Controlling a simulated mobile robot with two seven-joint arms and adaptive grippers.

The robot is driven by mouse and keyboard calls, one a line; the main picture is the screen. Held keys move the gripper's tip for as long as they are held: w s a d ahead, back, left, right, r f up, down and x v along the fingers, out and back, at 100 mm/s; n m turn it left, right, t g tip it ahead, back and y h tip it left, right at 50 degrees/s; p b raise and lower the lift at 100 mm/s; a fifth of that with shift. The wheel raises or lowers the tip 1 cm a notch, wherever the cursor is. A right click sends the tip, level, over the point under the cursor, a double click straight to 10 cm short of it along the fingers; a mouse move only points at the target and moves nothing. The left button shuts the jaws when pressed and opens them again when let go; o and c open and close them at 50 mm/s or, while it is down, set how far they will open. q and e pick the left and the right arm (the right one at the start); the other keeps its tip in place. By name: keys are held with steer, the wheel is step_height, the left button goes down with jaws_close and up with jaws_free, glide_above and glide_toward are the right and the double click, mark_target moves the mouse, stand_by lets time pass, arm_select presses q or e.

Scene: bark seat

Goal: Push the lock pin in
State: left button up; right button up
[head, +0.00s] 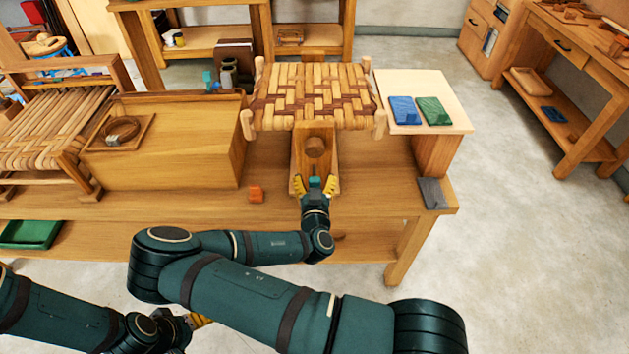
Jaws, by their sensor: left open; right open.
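A woven bark seat (312,92) rests on a wooden stand (300,150) at the front middle of the bench. A round brown wooden piece (315,147) shows on the stand's front, below the seat; I cannot tell for sure whether it is the lock pin. My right gripper (315,185) is open, its yellow fingertips apart, just in front of the stand and below the round piece. I see nothing clearly held in it. My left gripper (198,320) is low at the bottom left, in front of the bench, open and partly hidden by my arms. It is far from the seat.
A side board (455,112) carries a blue pad (404,110) and a green pad (433,110). Open floor lies to the right.

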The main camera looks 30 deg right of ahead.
jaws_close()
steer(key=x, duration=0.2)
steer(key=shift+w+d, duration=0.15)
steer(key=shift+w, duration=0.1)
steer(key=shift+r, duration=0.15)
jaws_free()
steer(key=shift+w, duration=0.1)
